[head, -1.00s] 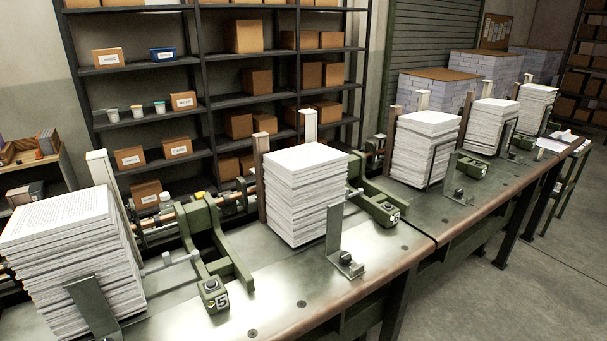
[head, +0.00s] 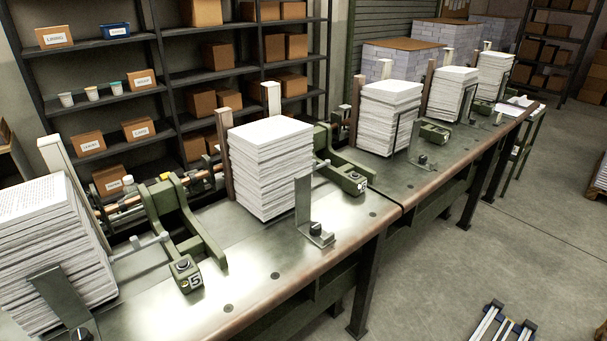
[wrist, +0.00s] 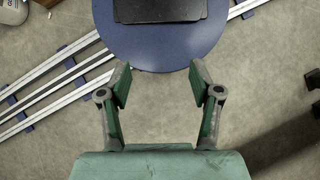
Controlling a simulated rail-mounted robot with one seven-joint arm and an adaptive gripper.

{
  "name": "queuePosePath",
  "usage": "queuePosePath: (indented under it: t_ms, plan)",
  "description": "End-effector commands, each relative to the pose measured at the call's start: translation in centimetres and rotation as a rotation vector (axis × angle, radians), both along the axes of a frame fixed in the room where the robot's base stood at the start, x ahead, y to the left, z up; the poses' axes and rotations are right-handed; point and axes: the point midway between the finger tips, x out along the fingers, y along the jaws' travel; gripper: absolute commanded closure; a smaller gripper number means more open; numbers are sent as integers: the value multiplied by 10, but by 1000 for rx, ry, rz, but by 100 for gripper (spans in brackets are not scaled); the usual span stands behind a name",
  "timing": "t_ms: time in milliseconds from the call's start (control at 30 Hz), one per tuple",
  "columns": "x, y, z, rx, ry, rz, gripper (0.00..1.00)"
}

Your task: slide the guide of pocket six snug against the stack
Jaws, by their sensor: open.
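In the head view a long metal bench (head: 245,262) carries a row of paper stacks. A green arm marked 5 (head: 187,274) stands between the near-left stack and the middle stack (head: 272,175). A second green arm (head: 352,181) stands right of the middle stack; its numeral is too small to read surely. An upright L-shaped metal guide (head: 304,205) with a dark knob stands in front of the middle stack, with bare bench visible between their feet. Another guide (head: 421,152) stands farther right. My gripper (wrist: 160,84) is open and empty over the floor, away from the stacks.
Shelves with boxes (head: 208,55) stand behind the bench. A near-left guide (head: 62,308) leans close to the near-left stack (head: 45,245). Open floor (head: 455,270) lies right of the bench, with rails (head: 500,325) low in view. The wrist view shows a blue disc (wrist: 160,55).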

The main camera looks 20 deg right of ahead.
Motion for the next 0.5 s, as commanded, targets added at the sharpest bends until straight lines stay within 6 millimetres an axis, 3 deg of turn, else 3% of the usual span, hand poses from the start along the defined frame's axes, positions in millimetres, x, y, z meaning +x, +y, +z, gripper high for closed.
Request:
queuePosePath:
  t_ms: [300,333,500]
  plan:
    - [0,0,0,0,0,0,36]
    - [0,0,0,0,0,0,25]
    - [10,-1,5,8,-11,1,25]
